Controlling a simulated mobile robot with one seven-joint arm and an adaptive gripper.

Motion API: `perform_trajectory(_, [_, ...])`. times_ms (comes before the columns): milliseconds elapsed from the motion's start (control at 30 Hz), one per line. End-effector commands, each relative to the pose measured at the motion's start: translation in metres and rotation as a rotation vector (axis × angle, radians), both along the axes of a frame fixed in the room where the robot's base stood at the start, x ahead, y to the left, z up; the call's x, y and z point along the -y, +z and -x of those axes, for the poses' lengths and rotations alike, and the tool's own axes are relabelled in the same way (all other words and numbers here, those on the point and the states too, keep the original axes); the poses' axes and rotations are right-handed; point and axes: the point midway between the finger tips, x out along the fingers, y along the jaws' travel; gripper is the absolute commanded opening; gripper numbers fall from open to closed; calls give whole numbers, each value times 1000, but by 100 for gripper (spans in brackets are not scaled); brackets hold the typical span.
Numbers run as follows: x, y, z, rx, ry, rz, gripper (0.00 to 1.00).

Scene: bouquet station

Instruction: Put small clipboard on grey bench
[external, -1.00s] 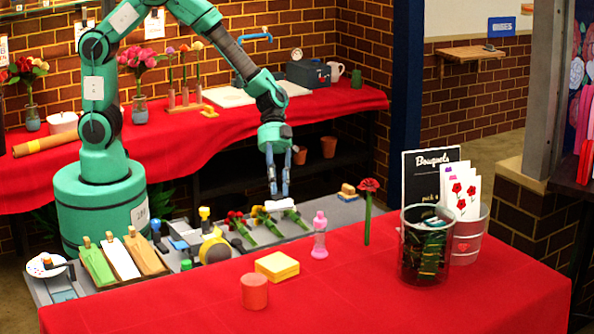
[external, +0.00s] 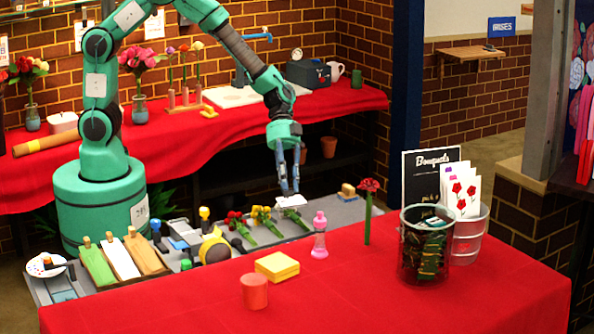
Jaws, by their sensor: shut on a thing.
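My gripper (external: 290,190) points down over the grey bench (external: 335,215), above the right end of the row of flower bunches. It is shut on a small pale flat thing (external: 292,200), which appears to be the small clipboard; it is too small here to tell its details. The pale thing is at the fingertips and overlaps the head of the rightmost bunch in the picture. I cannot tell whether it touches the bunch or the bench.
Yellow flowers (external: 262,214) and red flowers (external: 234,217) lie just left. A pink bottle (external: 320,238) and an upright red flower (external: 368,205) stand in front. Bare grey bench shows between the bunches and the block.

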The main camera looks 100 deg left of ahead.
Motion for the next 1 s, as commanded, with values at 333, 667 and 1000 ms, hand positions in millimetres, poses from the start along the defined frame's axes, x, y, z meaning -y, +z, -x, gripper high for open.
perform_trajectory(333, [-119, -10, -37, -104, 209, -68, 0])
perform_trajectory(667, [-201, -20, -51, -167, 356, -112, 0])
perform_trajectory(1000, [-213, -23, -52, -176, 378, -118, 0])
